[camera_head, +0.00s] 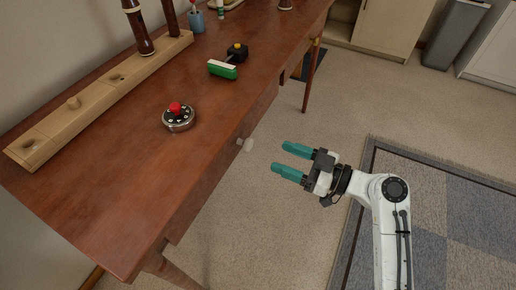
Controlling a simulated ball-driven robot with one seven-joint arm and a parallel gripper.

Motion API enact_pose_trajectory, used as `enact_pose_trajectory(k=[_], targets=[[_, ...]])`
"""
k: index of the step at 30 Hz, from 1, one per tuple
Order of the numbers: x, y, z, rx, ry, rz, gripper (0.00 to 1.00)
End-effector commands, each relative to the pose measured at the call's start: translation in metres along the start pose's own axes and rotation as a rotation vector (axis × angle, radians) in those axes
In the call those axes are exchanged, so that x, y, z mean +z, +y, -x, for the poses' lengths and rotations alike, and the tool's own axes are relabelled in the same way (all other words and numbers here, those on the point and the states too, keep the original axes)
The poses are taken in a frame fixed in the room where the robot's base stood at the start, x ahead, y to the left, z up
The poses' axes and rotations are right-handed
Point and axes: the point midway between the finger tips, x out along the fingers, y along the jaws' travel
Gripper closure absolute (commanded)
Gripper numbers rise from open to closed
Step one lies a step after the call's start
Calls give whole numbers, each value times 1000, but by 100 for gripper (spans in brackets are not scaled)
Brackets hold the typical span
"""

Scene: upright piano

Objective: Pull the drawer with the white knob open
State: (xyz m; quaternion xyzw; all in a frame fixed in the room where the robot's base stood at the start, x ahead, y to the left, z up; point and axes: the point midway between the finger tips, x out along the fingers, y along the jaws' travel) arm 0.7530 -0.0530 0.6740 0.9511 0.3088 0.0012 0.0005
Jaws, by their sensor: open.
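The fingers do not touch the knob.
On the tabletop are a round silver device with a red top (179,117), a green and white block (222,69), a dark object with a yellow knob (237,51) and a long wooden rack (100,95). Open carpet (290,215) and a grey patterned rug (450,210) lie right of the table.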

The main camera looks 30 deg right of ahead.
Motion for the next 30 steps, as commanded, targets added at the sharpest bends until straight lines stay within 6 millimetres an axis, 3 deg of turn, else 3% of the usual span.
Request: enact_pose_trajectory(k=[6, 13, 26, 30], targets=[[1, 0, -42, -4, -1, -1, 40], [1, 0, -72, -2, -2, -2, 40], [1, 0, -81, -1, -2, -2, 40], [1, 0, -81, 0, -2, -2, 52]])
